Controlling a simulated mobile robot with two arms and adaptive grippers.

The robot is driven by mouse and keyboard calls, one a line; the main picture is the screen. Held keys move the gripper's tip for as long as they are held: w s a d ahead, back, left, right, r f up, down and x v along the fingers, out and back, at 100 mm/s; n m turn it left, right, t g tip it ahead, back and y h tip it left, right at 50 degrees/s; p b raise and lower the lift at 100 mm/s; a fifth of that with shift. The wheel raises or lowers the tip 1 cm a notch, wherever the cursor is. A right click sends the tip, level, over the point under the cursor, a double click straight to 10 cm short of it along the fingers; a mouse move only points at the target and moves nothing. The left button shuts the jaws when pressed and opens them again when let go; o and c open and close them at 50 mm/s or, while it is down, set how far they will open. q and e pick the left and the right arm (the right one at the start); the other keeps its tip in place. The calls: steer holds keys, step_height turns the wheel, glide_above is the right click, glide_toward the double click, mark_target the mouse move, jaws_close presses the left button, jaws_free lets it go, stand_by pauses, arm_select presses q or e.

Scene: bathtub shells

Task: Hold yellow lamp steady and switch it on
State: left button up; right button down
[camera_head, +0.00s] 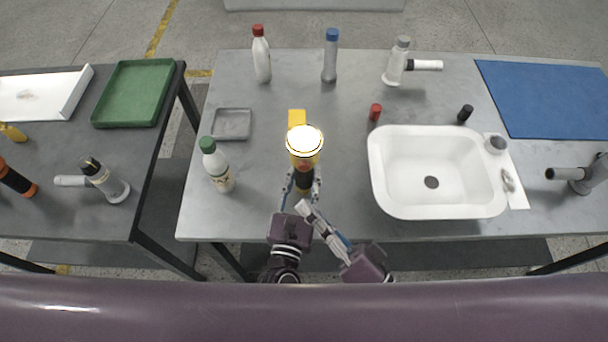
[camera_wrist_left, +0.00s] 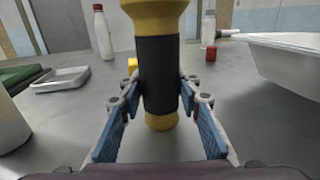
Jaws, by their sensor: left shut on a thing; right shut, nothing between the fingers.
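The yellow lamp (camera_head: 304,163) stands upright near the front edge of the grey table, its round top glowing bright white. In the left wrist view the lamp (camera_wrist_left: 158,75) shows a yellow body, a black grip sleeve and a yellow base. My left gripper (camera_head: 302,186) is shut on the black sleeve, one finger on each side; its fingers also show in the left wrist view (camera_wrist_left: 161,98). My right gripper (camera_head: 306,208) is shut and empty, its fingertips low and just in front of the lamp, close to my left gripper.
A green-capped bottle (camera_head: 217,166) stands close left of the lamp, and a white basin (camera_head: 376,185) is to the right. A small grey tray (camera_head: 232,137), a yellow block (camera_head: 297,117) and a red cap (camera_head: 375,112) lie behind. Several bottles stand farther back.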

arm_select(q)
steer(key=o, duration=1.4)
steer(key=s, duration=0.4)
steer(key=s+a, duration=0.1)
steer(key=s, duration=0.3)
steer(key=s+a, duration=0.1)
steer(key=s, duration=0.2)
steer(key=shift+s+a, duration=0.2)
steer(key=shift+s, duration=0.2)
